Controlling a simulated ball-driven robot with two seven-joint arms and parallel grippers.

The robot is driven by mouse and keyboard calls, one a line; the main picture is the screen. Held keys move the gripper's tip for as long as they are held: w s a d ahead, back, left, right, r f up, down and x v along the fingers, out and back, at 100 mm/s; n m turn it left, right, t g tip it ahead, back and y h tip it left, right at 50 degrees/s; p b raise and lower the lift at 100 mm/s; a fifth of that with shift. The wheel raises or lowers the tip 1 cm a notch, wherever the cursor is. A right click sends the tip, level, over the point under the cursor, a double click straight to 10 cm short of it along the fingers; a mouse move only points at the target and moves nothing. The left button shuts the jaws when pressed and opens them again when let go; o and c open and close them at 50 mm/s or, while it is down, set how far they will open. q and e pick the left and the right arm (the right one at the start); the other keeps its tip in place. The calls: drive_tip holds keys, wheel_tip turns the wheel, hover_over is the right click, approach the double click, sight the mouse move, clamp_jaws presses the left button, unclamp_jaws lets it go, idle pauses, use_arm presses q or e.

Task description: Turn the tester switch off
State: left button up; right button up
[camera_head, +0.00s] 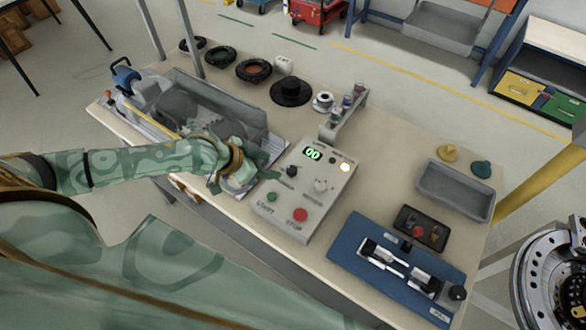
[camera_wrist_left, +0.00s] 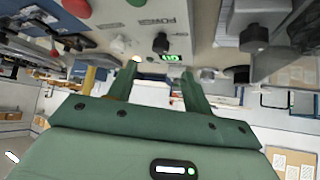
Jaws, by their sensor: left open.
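The tester is a light grey box (camera_head: 318,205) on the bench, with a lit green "00" display (camera_head: 312,154) and a glowing lamp (camera_head: 344,168). Its black switch (camera_head: 291,171) sits on the panel near the display. In the left wrist view the switch (camera_wrist_left: 160,43) shows close to the POWER label, beyond the fingertips. My left gripper (camera_head: 269,168) is open and empty, just left of the switch and apart from it. The two green fingers (camera_wrist_left: 157,78) show spread in the left wrist view. My right gripper is not in view.
The panel also carries a green START button (camera_head: 271,197), a red STOP button (camera_head: 300,215) and a pale knob (camera_head: 320,186). A clear-guarded machine (camera_head: 190,105) stands to the left. A blue fixture (camera_head: 375,282) and grey tray (camera_head: 456,190) lie to the right.

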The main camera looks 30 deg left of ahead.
sight(291, 169)
use_arm(q)
drive_tip(key=b+x, duration=0.2)
drive_tip(key=x, duration=0.7)
drive_tip(key=shift+w+f, duration=0.1)
drive_tip(key=shift+w+d+f, duration=0.3)
drive_tip(key=c, duration=1)
